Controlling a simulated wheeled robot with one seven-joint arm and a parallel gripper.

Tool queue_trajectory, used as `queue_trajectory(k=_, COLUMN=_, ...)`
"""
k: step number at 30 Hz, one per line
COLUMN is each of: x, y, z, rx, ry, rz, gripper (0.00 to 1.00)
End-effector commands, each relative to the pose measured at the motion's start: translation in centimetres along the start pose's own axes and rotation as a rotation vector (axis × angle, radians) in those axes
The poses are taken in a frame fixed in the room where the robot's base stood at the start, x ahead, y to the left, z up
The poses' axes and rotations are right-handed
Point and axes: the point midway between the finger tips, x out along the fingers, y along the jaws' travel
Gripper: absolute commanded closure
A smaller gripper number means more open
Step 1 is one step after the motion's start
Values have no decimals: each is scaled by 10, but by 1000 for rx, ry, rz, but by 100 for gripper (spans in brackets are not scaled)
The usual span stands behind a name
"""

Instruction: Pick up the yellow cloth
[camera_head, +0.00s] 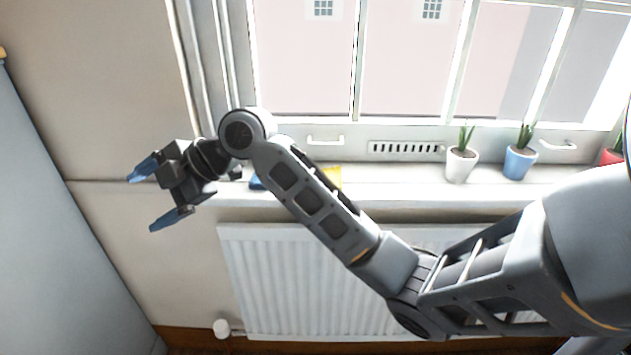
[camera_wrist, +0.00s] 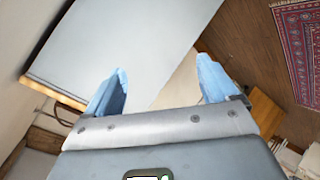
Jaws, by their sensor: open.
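A small yellow patch, probably the yellow cloth (camera_head: 333,177), lies on the white window sill in the head view. My arm crosses in front of it and hides part of it. My gripper (camera_head: 147,198) is to the left of it, past the left end of the window, with its blue fingers spread and pointing left. In the wrist view my gripper (camera_wrist: 162,82) is open with nothing between the fingers. The yellow cloth does not show in the wrist view.
On the sill (camera_head: 400,188) stand a white pot (camera_head: 459,166), a blue pot (camera_head: 519,163) and a red pot (camera_head: 611,156), all with plants. A blue item (camera_head: 256,183) is partly hidden by my arm. A radiator (camera_head: 262,270) is below. A pale cabinet (camera_head: 50,230) stands left.

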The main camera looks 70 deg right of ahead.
Motion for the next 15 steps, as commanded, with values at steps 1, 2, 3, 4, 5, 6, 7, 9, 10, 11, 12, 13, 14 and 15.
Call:
queue_trajectory(k=1, x=-13, y=5, z=22, rx=-67, ry=-47, rz=-50, gripper=13)
queue_trajectory(k=2, x=-20, y=5, z=33, rx=-105, ry=-69, rz=-88, gripper=13)
queue_trajectory(k=3, x=-31, y=5, z=48, rx=-156, ry=-100, rz=-139, gripper=13)
queue_trajectory(k=4, x=-40, y=5, z=60, rx=-191, ry=-124, rz=-180, gripper=13)
queue_trajectory(k=5, x=-50, y=4, z=73, rx=-223, ry=-148, rz=-222, gripper=13)
queue_trajectory(k=6, x=-64, y=2, z=89, rx=-265, ry=-180, rz=-281, gripper=13)
queue_trajectory(k=7, x=-76, y=0, z=102, rx=-293, ry=-203, rz=-326, gripper=13)
queue_trajectory(k=9, x=-106, y=-5, z=131, rx=-351, ry=-256, rz=-439, gripper=13)
queue_trajectory(k=10, x=-120, y=-8, z=142, rx=-372, ry=-275, rz=-488, gripper=13)
queue_trajectory(k=11, x=-134, y=-11, z=154, rx=-389, ry=-296, rz=-536, gripper=13)
queue_trajectory(k=12, x=-153, y=-15, z=168, rx=-409, ry=-317, rz=-599, gripper=13)
queue_trajectory(k=13, x=-167, y=-18, z=177, rx=-421, ry=-333, rz=-643, gripper=13)
queue_trajectory(k=14, x=-180, y=-21, z=186, rx=-429, ry=-345, rz=-687, gripper=13)
queue_trajectory(k=15, x=-197, y=-25, z=196, rx=-438, ry=-361, rz=-740, gripper=13)
